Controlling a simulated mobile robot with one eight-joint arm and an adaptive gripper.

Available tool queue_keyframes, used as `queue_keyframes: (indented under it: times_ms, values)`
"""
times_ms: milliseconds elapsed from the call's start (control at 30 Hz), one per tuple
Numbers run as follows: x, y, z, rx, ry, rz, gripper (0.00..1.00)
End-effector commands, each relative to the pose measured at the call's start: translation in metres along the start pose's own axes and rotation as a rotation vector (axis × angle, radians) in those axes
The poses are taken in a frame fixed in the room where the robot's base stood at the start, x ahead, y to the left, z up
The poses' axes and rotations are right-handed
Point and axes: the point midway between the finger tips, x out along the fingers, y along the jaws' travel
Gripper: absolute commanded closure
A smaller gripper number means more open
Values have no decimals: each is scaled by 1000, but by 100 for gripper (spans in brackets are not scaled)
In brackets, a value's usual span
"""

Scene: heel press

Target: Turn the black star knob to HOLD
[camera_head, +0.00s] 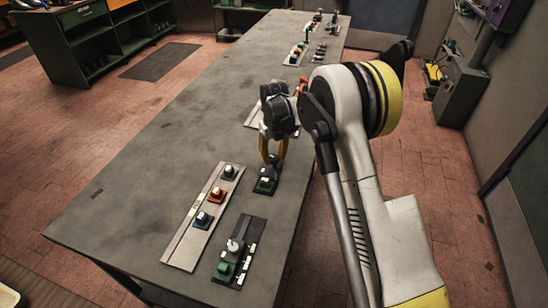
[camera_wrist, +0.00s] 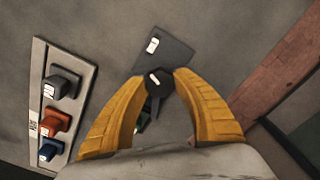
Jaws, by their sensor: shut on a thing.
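The black star knob (camera_wrist: 159,82) sits on a small dark plate (camera_wrist: 172,52) on the bench and has a pale mark on its top. The yellow fingers of my gripper (camera_wrist: 157,86) are closed around it, one tip on each side. A white label lies on the plate above the knob; I cannot read any HOLD marking. In the head view my gripper (camera_head: 270,158) points down at the plate, and the knob is not clearly seen there.
Nearer, a dark panel (camera_head: 247,232) holds a pale knob and a green button. Other panels stand farther along the bench. The bench's left side (camera_head: 120,215) is clear.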

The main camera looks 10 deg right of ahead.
Motion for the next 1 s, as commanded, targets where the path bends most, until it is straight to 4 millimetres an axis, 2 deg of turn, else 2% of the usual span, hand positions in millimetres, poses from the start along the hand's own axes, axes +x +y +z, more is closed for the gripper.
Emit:
queue_keyframes:
  times_ms: [33,100,467,567,900,1000]
  values:
    - [0,0,0,0,0,0,63]
    - [0,0,0,0,0,0,42]
    - [-3,0,0,-1,0,0,42]
    - [-15,0,0,-1,0,0,42]
    - [-88,0,0,-1,0,0,42]
    - [-104,0,0,-1,0,0,42]
